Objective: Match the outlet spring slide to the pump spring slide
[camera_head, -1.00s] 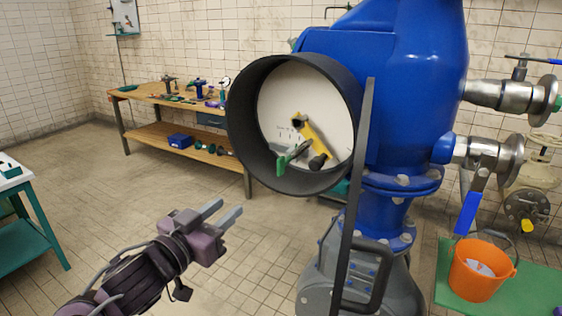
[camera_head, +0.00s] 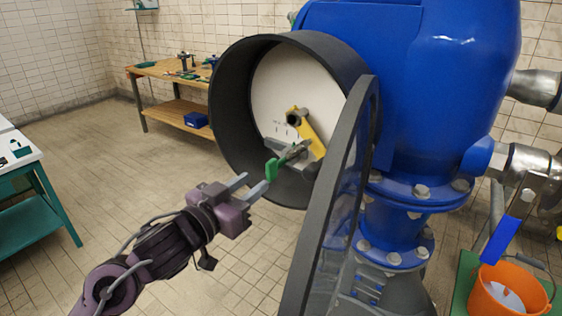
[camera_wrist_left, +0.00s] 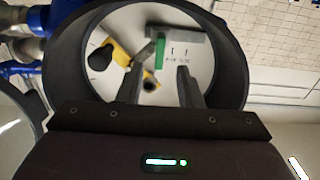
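A round black housing (camera_head: 228,112) on the blue pump has an open front and a pale face (camera_head: 272,85). On the face are a grey block (camera_head: 290,158) with a green tab (camera_head: 272,170), and a yellow lever (camera_head: 308,128) with a dark end. Small tick marks and lettering, too small to read, sit beside the block. I cannot tell which slide is the outlet's or the pump's. My left gripper (camera_head: 257,181) is open and empty, just short of the green tab. In the left wrist view the tab (camera_wrist_left: 160,53) appears between the fingertips (camera_wrist_left: 159,72). My right gripper is out of view.
An open clear-paned cover with a dark frame (camera_head: 330,190) stands right of the housing opening. An orange bucket (camera_head: 505,295) is at the lower right. A wooden workbench (camera_head: 160,71) stands behind; a teal table (camera_head: 45,200) is at left. Floor between is clear.

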